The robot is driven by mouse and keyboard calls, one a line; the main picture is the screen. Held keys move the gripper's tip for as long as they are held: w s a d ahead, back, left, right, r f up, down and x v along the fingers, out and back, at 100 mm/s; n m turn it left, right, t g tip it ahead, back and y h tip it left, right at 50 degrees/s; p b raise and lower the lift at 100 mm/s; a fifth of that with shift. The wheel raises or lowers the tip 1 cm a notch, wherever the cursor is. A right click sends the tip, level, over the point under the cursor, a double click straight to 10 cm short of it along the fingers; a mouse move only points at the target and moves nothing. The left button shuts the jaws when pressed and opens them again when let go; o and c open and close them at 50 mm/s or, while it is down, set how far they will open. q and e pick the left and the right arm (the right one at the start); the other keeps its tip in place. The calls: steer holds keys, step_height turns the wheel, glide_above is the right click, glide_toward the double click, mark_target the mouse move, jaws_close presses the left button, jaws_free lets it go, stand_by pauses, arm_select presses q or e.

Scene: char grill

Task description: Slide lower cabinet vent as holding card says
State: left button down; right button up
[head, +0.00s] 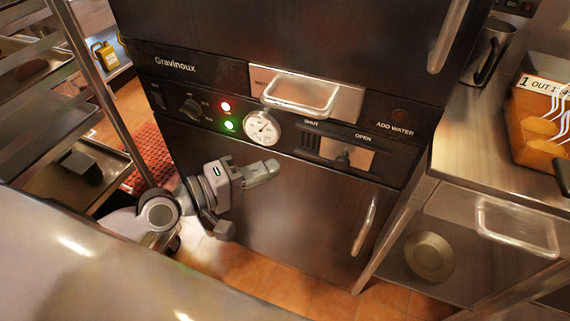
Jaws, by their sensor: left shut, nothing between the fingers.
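The holding cabinet (200,92), marked Gravinoux, stands in front of me with a dark control panel. The lower cabinet vent (346,152) is a slide on this panel, with SHUT printed at its left and OPEN at its right. My right gripper is not in view.
A round gauge (262,128) and a water drawer handle (300,97) stick out near the vent. The lower door has a handle (364,226) at right. A steel counter (465,135) stands to the right, a rack (95,90) to the left.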

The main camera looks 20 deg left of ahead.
arm_select(q)
steer(key=shift+v, duration=1.15)
steer(key=s+f+m+g+y, duration=0.1)
steer(key=s+f+m+y, duration=0.3)
steer(key=f, duration=0.5)
steer(key=s+f+m+g+y+p, duration=0.1)
steer(key=s+f+m+y, duration=0.3)
steer(key=f, duration=0.6)
steer(key=s+m, duration=0.2)
steer(key=m, duration=0.1)
steer(key=shift+s+a+f+m+g+p, duration=0.2)
steer(key=shift+f+m+g+p, duration=0.1)
steer(key=shift+g, duration=0.1)
